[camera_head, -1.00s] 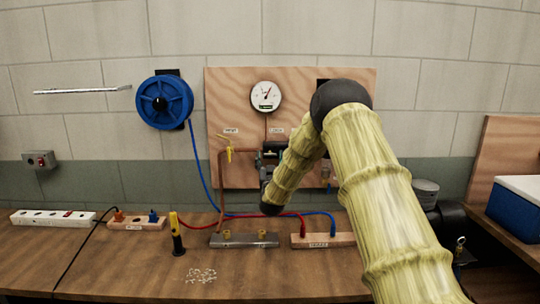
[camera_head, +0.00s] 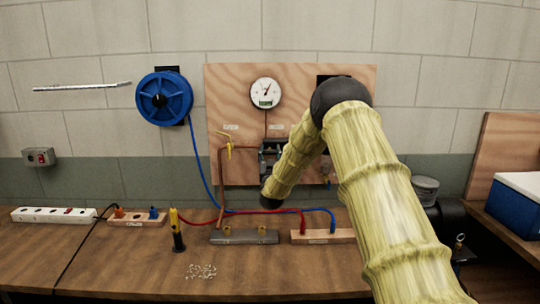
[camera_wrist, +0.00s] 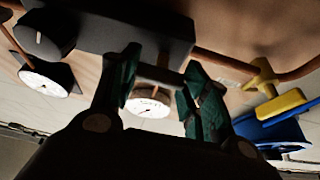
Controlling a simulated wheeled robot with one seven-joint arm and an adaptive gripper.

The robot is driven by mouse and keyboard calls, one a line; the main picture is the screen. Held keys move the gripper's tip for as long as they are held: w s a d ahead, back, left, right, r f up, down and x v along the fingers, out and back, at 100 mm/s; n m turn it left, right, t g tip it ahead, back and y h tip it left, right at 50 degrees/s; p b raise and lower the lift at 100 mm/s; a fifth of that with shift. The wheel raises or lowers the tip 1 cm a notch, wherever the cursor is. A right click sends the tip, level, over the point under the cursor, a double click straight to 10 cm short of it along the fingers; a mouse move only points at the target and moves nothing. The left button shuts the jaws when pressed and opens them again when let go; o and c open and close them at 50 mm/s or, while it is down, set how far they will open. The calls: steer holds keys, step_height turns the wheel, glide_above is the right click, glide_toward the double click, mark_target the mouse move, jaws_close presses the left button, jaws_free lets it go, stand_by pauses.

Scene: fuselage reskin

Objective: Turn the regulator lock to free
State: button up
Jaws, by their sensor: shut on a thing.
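The regulator shows in the wrist view as a dark box-shaped body (camera_wrist: 120,25) with a round dark knob (camera_wrist: 42,35) at its left end. A short grey bar (camera_wrist: 158,76), which looks like its lock lever, sticks out from the body. My gripper (camera_wrist: 160,85) has its green-padded fingers on either side of this bar and is shut on it. In the head view the regulator (camera_head: 268,157) sits on the wooden board (camera_head: 230,85), partly hidden by my arm; the gripper is mostly hidden there. I cannot read the lock position.
A white gauge (camera_head: 266,93) is above the regulator. A yellow valve handle (camera_head: 229,148) and copper pipe (camera_head: 221,180) are to its left. A blue hose reel (camera_head: 164,100) hangs on the wall. Below, the bench holds a grey block (camera_head: 244,237) and wooden terminal strip (camera_head: 323,237).

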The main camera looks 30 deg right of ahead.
steer(key=shift+f, duration=0.15)
steer(key=m+g+h+b, duration=0.1)
steer(key=m+h+b, duration=0.1)
steer(key=m+b, duration=0.2)
steer(key=shift+f, duration=0.2)
steer(key=m+g+b, duration=0.2)
steer(key=m+b, duration=0.2)
steer(key=m, duration=0.2)
steer(key=m+g+b, duration=0.3)
steer(key=m+b, duration=0.1)
steer(key=m, duration=0.2)
steer(key=m+g+b, duration=0.2)
steer(key=m+b, duration=0.3)
steer(key=m, duration=0.1)
steer(key=shift+r+h, duration=0.3)
steer(key=shift+h, duration=0.1)
steer(key=shift+g, duration=0.3)
steer(key=o, duration=1)
steer(key=shift+r, duration=0.1)
steer(key=shift+a, duration=0.1)
